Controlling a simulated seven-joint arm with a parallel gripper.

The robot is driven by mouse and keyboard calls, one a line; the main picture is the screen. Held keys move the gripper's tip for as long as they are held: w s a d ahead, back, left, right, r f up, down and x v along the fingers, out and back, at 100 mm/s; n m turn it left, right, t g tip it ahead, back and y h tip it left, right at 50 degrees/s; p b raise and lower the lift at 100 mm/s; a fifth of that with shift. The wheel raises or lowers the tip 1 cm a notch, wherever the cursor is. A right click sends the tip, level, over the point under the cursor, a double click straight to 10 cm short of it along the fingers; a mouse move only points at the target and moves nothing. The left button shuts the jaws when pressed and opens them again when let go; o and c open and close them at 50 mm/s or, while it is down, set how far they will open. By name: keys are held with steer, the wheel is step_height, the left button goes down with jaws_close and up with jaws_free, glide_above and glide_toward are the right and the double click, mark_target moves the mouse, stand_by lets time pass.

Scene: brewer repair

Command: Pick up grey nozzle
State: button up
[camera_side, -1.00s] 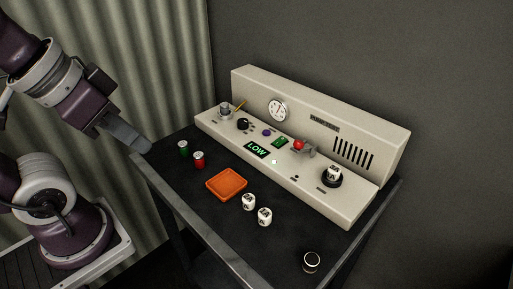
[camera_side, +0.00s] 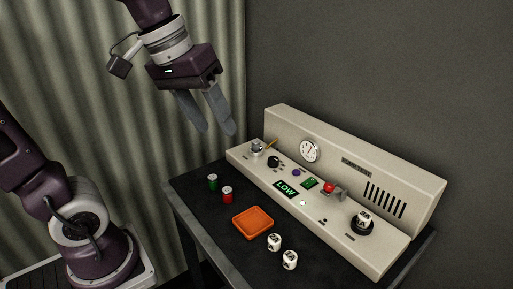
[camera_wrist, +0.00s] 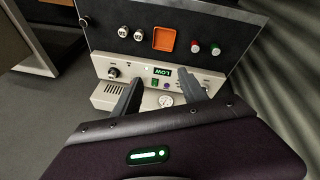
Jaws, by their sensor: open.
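My gripper (camera_side: 219,133) is open and empty, fingers pointing down, in the air above the left end of the beige console (camera_side: 404,206). In the wrist view my gripper (camera_wrist: 162,80) has its fingers apart over the console, with nothing between them. A grey bracket-like part (camera_side: 341,195) stands beside a red ball knob. I cannot tell which of these grey parts is the nozzle.
An orange tray (camera_side: 253,222), a green canister (camera_side: 213,182), a red canister (camera_side: 228,195) and two white cylinders, a nearer one (camera_side: 290,260) and a farther one (camera_side: 274,242), stand on the dark table. Another white cylinder (camera_side: 364,218) sits in the console's right socket. The console's back panel rises behind.

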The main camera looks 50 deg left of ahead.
steer(key=w+a+f+n+g, duration=0.1)
steer(key=w+a+n, duration=0.55)
steer(key=w, duration=0.65)
steer(key=n+g+y, duration=0.1)
steer(key=n+g, duration=0.2)
glide_above(256, 140)
steer(key=f, duration=1.1)
steer(key=shift+s+d+f, duration=0.15)
steer(key=shift+s+f, duration=0.1)
step_height(256, 140, down, 8)
steer(key=shift+w+r, duration=0.1)
steer(key=shift+r, duration=0.1)
steer(key=shift+f, duration=0.3)
jaws_close()
